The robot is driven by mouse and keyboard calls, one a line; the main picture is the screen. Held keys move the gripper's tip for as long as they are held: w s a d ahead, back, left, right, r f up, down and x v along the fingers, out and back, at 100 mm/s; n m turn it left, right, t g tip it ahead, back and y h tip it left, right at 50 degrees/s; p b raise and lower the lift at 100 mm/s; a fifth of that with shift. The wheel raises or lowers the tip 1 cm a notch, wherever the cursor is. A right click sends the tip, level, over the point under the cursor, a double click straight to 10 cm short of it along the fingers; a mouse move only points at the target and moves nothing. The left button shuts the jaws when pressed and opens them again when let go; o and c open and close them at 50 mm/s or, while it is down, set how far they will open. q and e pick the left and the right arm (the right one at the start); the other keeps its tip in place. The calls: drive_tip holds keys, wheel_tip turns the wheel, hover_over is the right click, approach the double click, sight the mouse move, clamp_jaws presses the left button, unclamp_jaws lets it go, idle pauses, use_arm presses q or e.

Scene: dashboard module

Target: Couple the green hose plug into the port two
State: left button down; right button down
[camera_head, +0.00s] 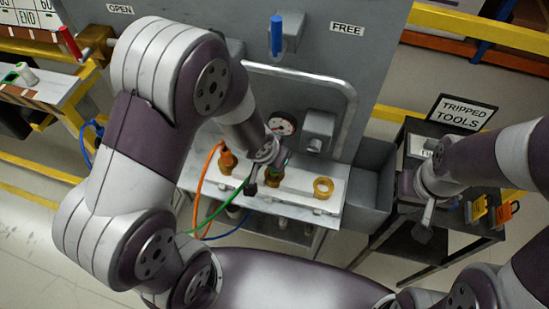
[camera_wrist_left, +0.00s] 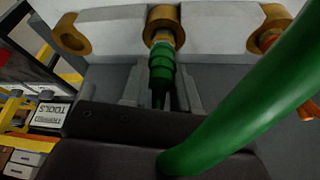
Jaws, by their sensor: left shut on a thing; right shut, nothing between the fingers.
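My left gripper (camera_head: 264,180) is shut on the green hose plug (camera_wrist_left: 162,72), at the white port block (camera_head: 300,196). In the left wrist view the plug's tip lines up with the middle brass port (camera_wrist_left: 163,20) and seems to meet its opening. I cannot tell how deep it sits. The green hose (camera_wrist_left: 250,90) curves past the fingers to the right. The end brass port (camera_head: 323,187) is empty, and an orange plug (camera_head: 227,160) stands in the other end port. No port number is readable. My right gripper (camera_head: 424,228) is shut and empty, right of the block.
A grey bin (camera_head: 372,185) stands right of the port block. The grey cabinet (camera_head: 375,45), with a bent pipe and a gauge (camera_head: 282,123), rises behind the block. Orange and blue hoses hang nearby.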

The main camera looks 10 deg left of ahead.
use_arm(q)
drive_tip(key=shift+f+b, duration=0.65)
drive_tip(key=shift+f, duration=0.05)
idle(1.0)
drive_tip(key=c, duration=0.8)
unclamp_jaws()
drive_tip(key=shift+s+a+r+n+g+y+p, duration=0.25)
drive_tip(key=shift+s+a+r+n+g+p, duration=0.3)
drive_tip(key=shift+s+a+r+p, duration=1.45)
drive_tip(key=shift+s+a+r+n+g+y+p, duration=0.2)
drive_tip(key=shift+s+a+r+n+g+p, duration=0.5)
drive_tip(key=shift+r, duration=2.65)
drive_tip(key=shift+s+a+r+n+g+y+p, duration=0.3)
drive_tip(key=shift+s+a+r+p, duration=1)
drive_tip(key=shift+r, duration=1.35)
